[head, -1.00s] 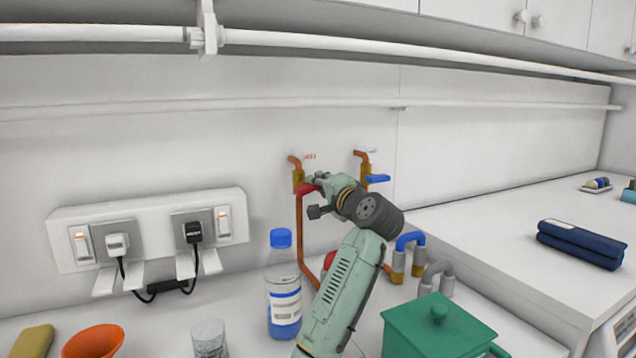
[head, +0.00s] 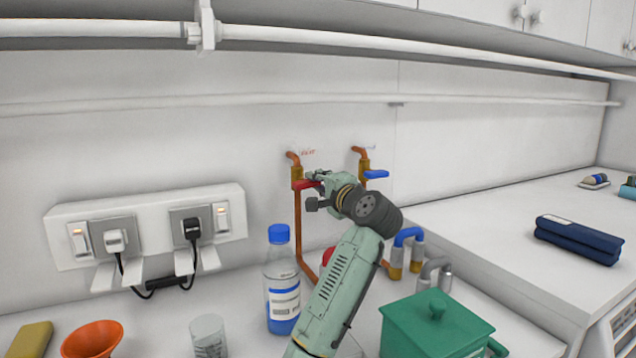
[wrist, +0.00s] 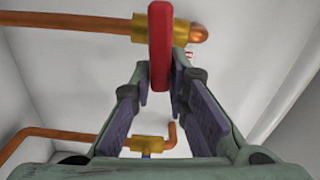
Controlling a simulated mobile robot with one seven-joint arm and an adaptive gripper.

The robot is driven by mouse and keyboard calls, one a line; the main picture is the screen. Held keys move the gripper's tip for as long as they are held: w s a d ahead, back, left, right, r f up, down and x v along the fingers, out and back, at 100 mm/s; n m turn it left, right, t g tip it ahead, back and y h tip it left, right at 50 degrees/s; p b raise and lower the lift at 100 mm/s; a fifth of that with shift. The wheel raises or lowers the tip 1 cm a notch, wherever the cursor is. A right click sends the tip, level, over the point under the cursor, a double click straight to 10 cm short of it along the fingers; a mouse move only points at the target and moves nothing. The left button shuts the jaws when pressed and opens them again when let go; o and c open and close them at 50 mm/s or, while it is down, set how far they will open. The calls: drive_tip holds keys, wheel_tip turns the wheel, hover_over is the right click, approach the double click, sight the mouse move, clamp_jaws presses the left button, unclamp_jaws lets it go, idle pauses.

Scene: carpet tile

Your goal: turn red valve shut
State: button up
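The red valve handle (head: 305,184) sits on a brass body on the left copper pipe (head: 298,225) at the back wall. In the wrist view the red handle (wrist: 160,45) lies across its pipe, with its free end between my fingertips. My gripper (head: 314,177) reaches it from the right. In the wrist view my gripper (wrist: 159,98) has its fingertips close along both sides of the handle, with no clear gap. Part of the handle is hidden by my gripper in the head view.
A blue-handled valve (head: 376,174) is close on the right. A blue-capped bottle (head: 282,290), a glass (head: 208,338) and an orange funnel (head: 92,340) stand below left. A green lidded box (head: 436,325) is at lower right. Sockets with plugs (head: 150,238) are on the left wall.

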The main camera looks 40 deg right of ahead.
drive_tip(key=o, duration=0.4)
drive_tip(key=shift+c, duration=0.2)
drive_tip(key=v, duration=1.2)
